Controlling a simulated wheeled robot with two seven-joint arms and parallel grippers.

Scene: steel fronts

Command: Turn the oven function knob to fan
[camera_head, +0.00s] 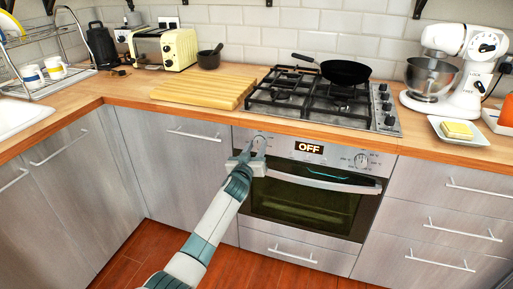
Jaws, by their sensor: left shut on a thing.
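The oven (310,207) is built in under the counter, with a steel control panel and a dark glass door. Its display (308,148) reads OFF. A left knob (260,139) and a right knob (361,160) sit on the panel, either side of the display. My left gripper (257,148) is at the left knob, shut on it, and its fingers hide most of that knob. The markings around the knobs are too small to read. My right gripper is out of view.
The oven handle (322,180) runs across the door just right of and below my left gripper. A gas hob (320,98) with a black pan (345,72) is above. The wooden floor in front is clear.

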